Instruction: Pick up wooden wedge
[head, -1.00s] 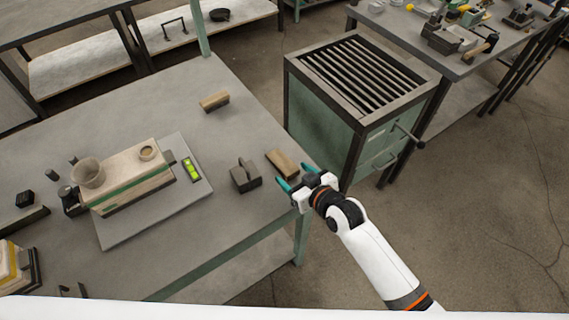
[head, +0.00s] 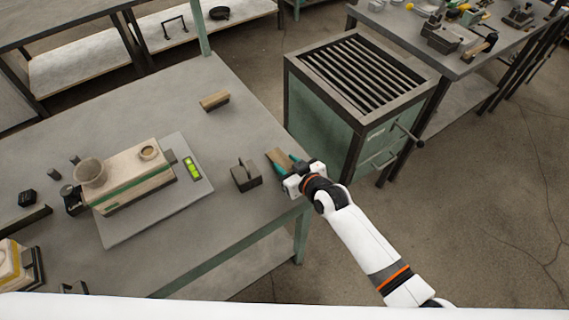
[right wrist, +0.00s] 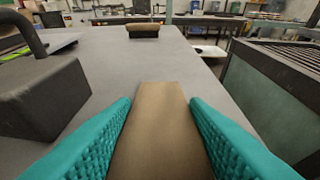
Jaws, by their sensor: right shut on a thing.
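The wooden wedge (head: 278,157) is a small brown block near the right edge of the grey table (head: 230,220). In the right wrist view the wedge (right wrist: 160,128) lies lengthwise between the two teal fingers of my right gripper (right wrist: 160,140). The fingers are shut on its two sides, and it appears to rest on the tabletop. In the head view my right gripper (head: 283,162) covers the wedge's near end. My left gripper is not in view.
A dark block with a handle (head: 246,176) stands just left of the wedge; it also shows in the right wrist view (right wrist: 45,95). A wood-backed brush-like block (head: 214,100) lies farther back. A green cabinet with a slatted top (head: 360,85) stands right of the table.

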